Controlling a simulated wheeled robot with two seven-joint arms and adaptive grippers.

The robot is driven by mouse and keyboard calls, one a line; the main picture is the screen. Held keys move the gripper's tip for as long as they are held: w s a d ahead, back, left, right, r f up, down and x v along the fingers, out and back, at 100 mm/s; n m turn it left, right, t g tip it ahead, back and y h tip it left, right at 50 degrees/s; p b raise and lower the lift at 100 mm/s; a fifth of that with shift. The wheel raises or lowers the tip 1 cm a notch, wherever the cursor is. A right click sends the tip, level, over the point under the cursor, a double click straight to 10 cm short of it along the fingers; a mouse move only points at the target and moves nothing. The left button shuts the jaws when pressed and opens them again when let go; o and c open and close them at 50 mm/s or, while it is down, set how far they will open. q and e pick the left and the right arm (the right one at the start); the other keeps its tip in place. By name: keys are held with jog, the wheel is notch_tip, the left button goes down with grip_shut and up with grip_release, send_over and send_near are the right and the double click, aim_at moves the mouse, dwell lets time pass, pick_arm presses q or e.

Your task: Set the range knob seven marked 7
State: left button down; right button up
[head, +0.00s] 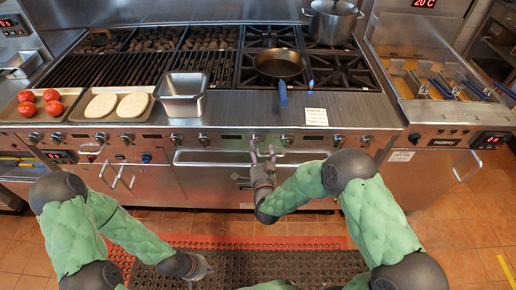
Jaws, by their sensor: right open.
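A row of round metal knobs runs along the front panel (230,137) of the range. Their number markings are too small to read, so I cannot confirm which is knob seven. My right gripper (263,150) is open, with its fingers pointing up at the panel just below and around a middle knob (257,138). I cannot tell whether the fingers touch it. Another knob (287,140) is just to the right of the gripper. My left gripper (202,268) hangs low at the left over the floor mat, away from the panel; its fingers are not clear.
An oven handle (205,159) crosses the front below the knobs. A pan's blue handle (283,95) reaches over the counter. A metal container (182,94), bread tray (78,112) and tomato tray (66,98) stand at the left. A fryer (437,110) is at the right.

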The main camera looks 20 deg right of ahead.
jog(key=shift+w+d+b, duration=0.15)
jog(key=shift+w, duration=0.55)
jog(key=shift+w+d+b, duration=0.1)
jog(key=shift+w+b, duration=0.05)
jog(key=shift+w, duration=0.55)
jog(key=c, duration=1.1)
